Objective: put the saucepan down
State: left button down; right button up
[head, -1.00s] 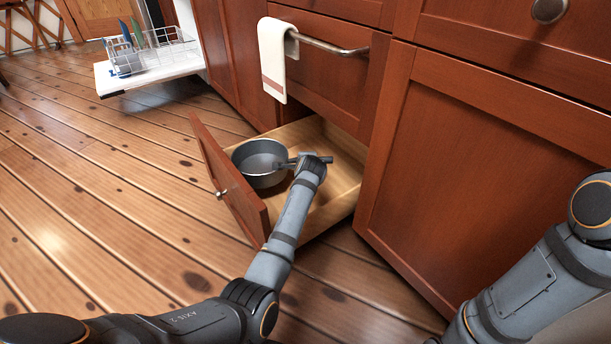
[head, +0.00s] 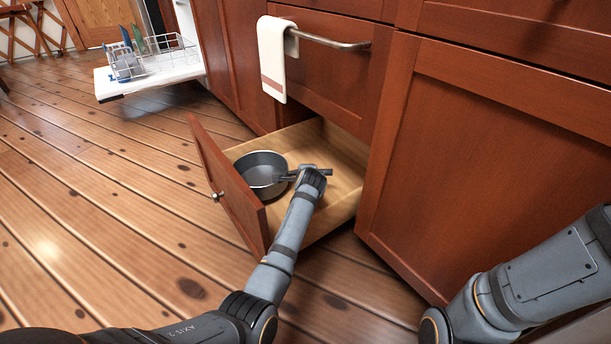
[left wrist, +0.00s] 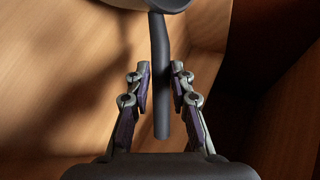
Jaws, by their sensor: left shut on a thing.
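The dark grey saucepan (head: 262,185) is upright inside the open wooden drawer (head: 345,178), near its front panel. I cannot tell whether its base touches the drawer floor. My left gripper (head: 303,174) reaches over the drawer's near side and is shut on the saucepan's handle. In the left wrist view the dark handle (left wrist: 160,90) runs between the two fingers of the gripper (left wrist: 160,72), with the pan's edge (left wrist: 168,4) at the top. My right arm shows at the lower right, but its gripper is out of view.
The drawer's red-brown front panel (head: 228,188) stands left of the pan. The drawer floor right of the pan is bare. A towel (head: 274,60) hangs on a bar (head: 330,42) above. A dish rack (head: 150,62) stands on the lowered white door at the back left.

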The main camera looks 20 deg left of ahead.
pick_arm(q)
jog(key=shift+f, duration=0.5)
jog(key=c, duration=1.2)
grip_release()
jog(key=shift+f, duration=0.1)
jog(key=shift+o, duration=0.2)
